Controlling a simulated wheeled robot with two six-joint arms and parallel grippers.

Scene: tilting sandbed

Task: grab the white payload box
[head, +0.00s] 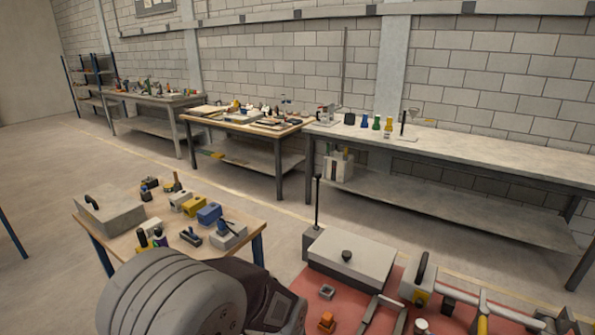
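Several pale boxes are in the head view, and I cannot tell for sure which is the white payload box. On the low wooden table at left there is a small whitish box (180,200) beside a yellow block, and a light grey box (229,235) with a dark part on top near the right edge. A larger pale box (349,257) with a black knob on its lid stands by the red sandbed (375,310). A big grey rounded link of mine and a dark part fill the bottom left. No gripper fingertips show.
The low table (125,245) also holds a grey case (108,210), a blue block (209,214), a yellow block (193,204) and small tools. Metal rails and a black handle (421,269) are on the sandbed. Long workbenches line the back wall; floor between is clear.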

